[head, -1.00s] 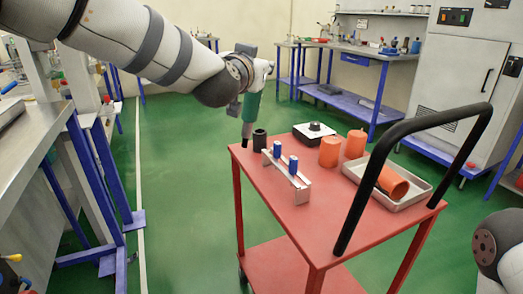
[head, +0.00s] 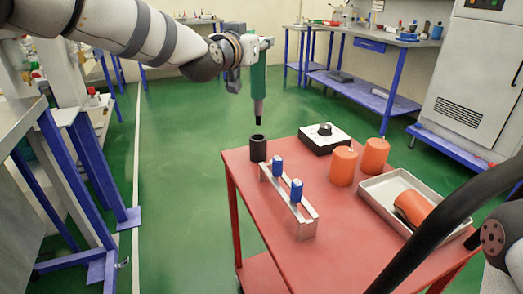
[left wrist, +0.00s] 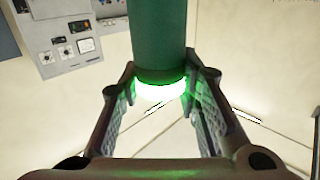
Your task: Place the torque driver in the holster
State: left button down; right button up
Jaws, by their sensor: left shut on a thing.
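The torque driver (head: 258,82) has a green body and a narrow black tip that points down. My left gripper (head: 258,44) is shut on its upper part and holds it upright in the air. In the left wrist view the green driver (left wrist: 159,38) stands between the fingers of the gripper (left wrist: 161,78), with a bright green glowing ring at its end. The holster (head: 258,150), a black open cup, stands at the red cart's far left corner. In the head view the driver's tip appears just above the holster's opening, apart from it. My right gripper is out of view.
A black handle (head: 455,215) crosses the right side.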

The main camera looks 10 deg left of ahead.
aim_at(256, 88)
pick_arm(q)
jog(key=f, duration=0.3)
jog(key=s+f, duration=0.1)
jog(key=f, duration=0.1)
jog(key=shift+f, duration=2.35)
jog(key=shift+f, duration=0.15)
jog(key=c, duration=1.2)
grip_release()
jog(key=shift+f, duration=0.15)
